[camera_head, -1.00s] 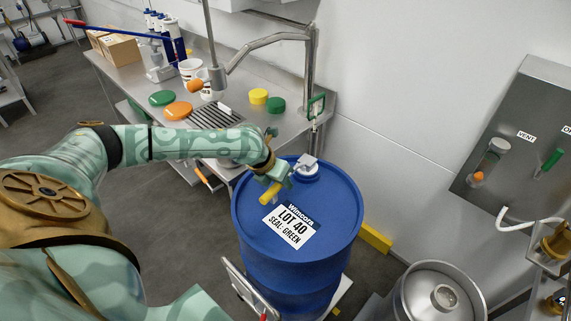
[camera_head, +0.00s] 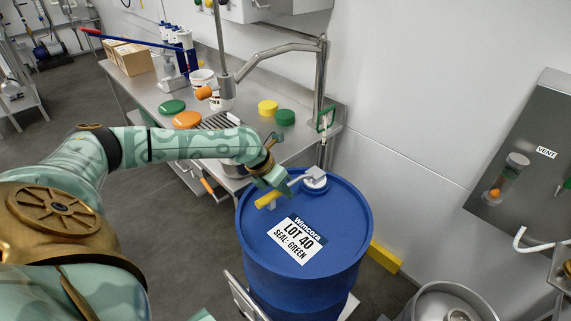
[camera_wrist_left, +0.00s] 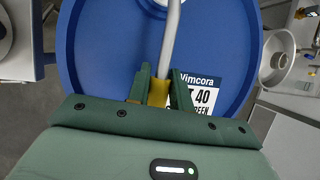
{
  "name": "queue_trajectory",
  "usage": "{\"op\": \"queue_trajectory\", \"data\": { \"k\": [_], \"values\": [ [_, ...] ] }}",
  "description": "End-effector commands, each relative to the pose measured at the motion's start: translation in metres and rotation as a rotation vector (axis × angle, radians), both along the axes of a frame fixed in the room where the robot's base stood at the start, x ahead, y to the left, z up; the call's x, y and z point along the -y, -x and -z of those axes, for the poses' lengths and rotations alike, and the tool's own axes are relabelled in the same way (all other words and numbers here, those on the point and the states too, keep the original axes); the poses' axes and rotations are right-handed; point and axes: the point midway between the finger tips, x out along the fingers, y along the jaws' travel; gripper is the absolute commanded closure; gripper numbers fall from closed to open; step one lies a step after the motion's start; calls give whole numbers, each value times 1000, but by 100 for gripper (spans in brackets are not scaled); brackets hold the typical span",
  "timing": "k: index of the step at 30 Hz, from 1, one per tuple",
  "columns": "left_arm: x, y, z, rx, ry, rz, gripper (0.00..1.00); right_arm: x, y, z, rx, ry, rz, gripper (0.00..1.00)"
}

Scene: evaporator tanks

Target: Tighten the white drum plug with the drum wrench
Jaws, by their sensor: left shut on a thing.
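A blue drum (camera_head: 345,235) stands with a white label reading LOT 40, SEAL: GREEN on its lid. The white drum plug (camera_head: 315,181) is at the back of the lid. The drum wrench (camera_head: 268,200) has a yellow grip and a grey shaft; its grey head lies over the plug, and I cannot tell how well it is seated. My left gripper (camera_head: 277,190) is shut on the yellow grip above the lid. In the left wrist view the wrench shaft (camera_wrist_left: 171,40) runs up from between the fingers (camera_wrist_left: 160,92), toward the top edge, where its head is out of frame. My right gripper is not in view.
A steel bench (camera_head: 150,97) behind holds a green lid (camera_head: 172,106), an orange lid (camera_head: 187,120), a yellow lid (camera_head: 268,107) and boxes. A bent steel pipe (camera_head: 280,50) rises by the wall behind the drum. A steel vessel (camera_head: 445,303) stands at front right.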

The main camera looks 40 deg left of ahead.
Motion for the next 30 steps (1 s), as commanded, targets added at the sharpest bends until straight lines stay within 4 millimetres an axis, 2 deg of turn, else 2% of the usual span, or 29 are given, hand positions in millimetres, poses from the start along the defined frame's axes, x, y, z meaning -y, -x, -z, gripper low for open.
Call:
{"op": "queue_trajectory", "data": {
  "k": [3,12,20,30],
  "values": [
    [-6,-1,2,1,-2,35,100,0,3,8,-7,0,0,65],
    [-7,-1,0,3,-1,43,100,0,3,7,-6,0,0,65],
    [-19,-4,3,2,-2,134,100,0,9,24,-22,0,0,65],
    [-20,-5,-1,5,0,151,100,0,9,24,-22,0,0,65]
  ]
}}
